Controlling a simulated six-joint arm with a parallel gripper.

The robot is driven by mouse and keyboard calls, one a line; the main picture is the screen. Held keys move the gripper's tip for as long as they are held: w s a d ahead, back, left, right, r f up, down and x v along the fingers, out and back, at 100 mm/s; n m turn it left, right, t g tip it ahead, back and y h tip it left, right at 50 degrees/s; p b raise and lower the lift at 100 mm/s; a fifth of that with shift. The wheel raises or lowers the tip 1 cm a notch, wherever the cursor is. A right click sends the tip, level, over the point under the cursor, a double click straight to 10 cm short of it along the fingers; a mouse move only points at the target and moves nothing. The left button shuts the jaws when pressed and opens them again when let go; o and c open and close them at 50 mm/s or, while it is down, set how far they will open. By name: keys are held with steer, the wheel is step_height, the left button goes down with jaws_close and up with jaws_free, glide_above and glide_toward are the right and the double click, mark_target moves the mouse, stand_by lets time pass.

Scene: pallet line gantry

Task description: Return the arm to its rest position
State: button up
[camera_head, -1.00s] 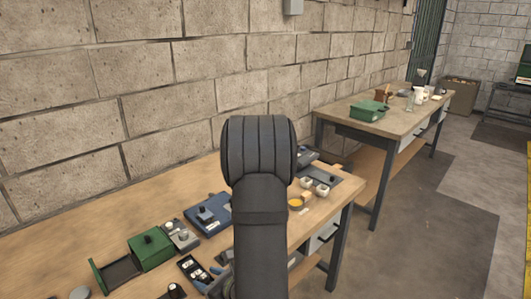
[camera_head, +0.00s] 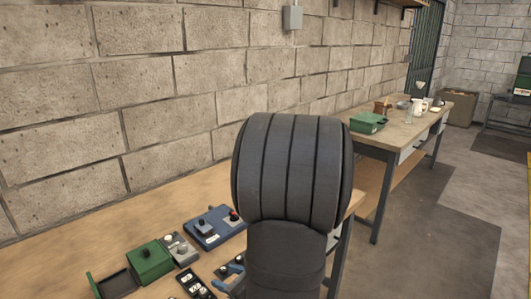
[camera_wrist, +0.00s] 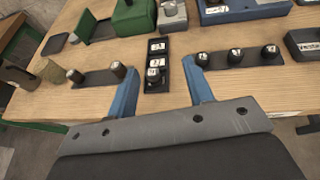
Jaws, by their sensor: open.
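My gripper (camera_wrist: 159,66) shows in the wrist view as two blue fingers spread apart, open with nothing between them. It is over the front part of the wooden workbench (camera_wrist: 215,92). A black holder with white-labelled pieces (camera_wrist: 157,75) shows between and beyond the fingers; I cannot tell the height of the fingers above it. In the head view my dark arm fills the lower middle and hides the right part of the bench. Blue parts low beside the arm in the head view may be my fingers.
A green box (camera_head: 150,262), a grey device (camera_head: 180,249) and a blue device (camera_head: 214,227) stand along the bench. Black strips with knobs (camera_wrist: 238,57) lie near the fingers. A block wall (camera_head: 150,100) runs behind. A second table (camera_head: 405,133) stands beyond, with floor to its right.

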steer(key=shift+w+d+r, duration=0.35)
steer(key=shift+d+r, duration=0.35)
steer(key=shift+r, duration=0.1)
steer(key=shift+w+d+r, duration=0.35)
steer(key=shift+d+r, duration=0.3)
steer(key=shift+r, duration=0.15)
steer(key=a+f, duration=0.5)
steer(key=a, duration=0.1)
steer(key=shift+s, duration=0.4)
steer(key=shift+f, duration=0.1)
